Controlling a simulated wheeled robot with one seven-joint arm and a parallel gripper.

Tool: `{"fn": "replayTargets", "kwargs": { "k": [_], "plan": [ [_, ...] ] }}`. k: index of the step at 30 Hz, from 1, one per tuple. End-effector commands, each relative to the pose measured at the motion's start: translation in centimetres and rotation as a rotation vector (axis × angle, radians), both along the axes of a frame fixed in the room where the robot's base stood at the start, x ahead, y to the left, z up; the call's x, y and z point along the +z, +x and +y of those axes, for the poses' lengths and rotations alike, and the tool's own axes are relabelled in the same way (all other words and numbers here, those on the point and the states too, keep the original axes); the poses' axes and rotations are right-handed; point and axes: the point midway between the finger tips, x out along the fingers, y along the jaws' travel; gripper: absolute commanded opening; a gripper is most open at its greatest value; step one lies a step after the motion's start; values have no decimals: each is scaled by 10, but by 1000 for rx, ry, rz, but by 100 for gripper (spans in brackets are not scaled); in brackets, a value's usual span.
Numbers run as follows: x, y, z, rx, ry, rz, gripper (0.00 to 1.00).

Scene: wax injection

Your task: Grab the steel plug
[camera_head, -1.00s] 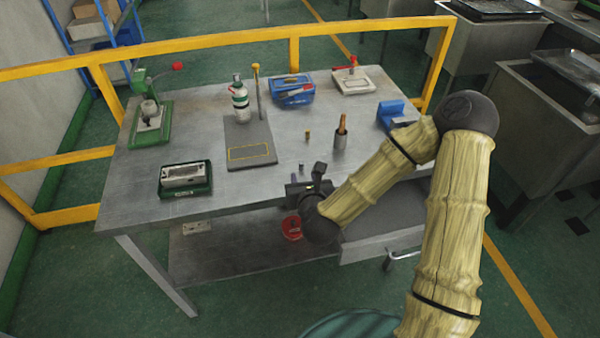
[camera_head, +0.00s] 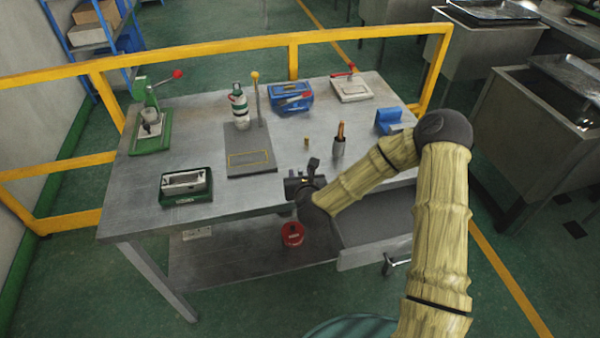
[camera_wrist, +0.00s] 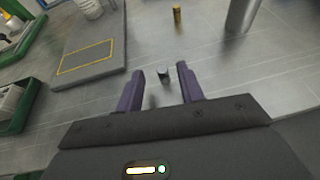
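The steel plug (camera_wrist: 163,75) is a small dark grey piece standing on the metal table. My gripper (camera_wrist: 162,76) is open, with one purple finger on each side of that gap and nothing held. I cannot tell whether the fingertips are level with the plug. In the head view my gripper (camera_head: 298,186) is over the table's front edge and hides the plug.
A brass piece (camera_wrist: 177,15) and a grey cylinder (camera_wrist: 241,14) stand beyond the plug. A grey board (camera_head: 250,160) and a green tray (camera_head: 187,200) lie to the left. An open drawer (camera_head: 374,250) is under the table's right side. Bare tabletop surrounds the plug.

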Motion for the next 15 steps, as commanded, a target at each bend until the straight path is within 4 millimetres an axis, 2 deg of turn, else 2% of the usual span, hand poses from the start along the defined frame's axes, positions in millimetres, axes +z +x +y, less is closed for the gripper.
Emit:
{"fn": "replayTargets", "kwargs": {
  "k": [6, 15],
  "plan": [
    [-13, 25, 2, -1, 0, 1, 38],
    [-15, 29, 2, -2, 0, 0, 38]
  ]
}}
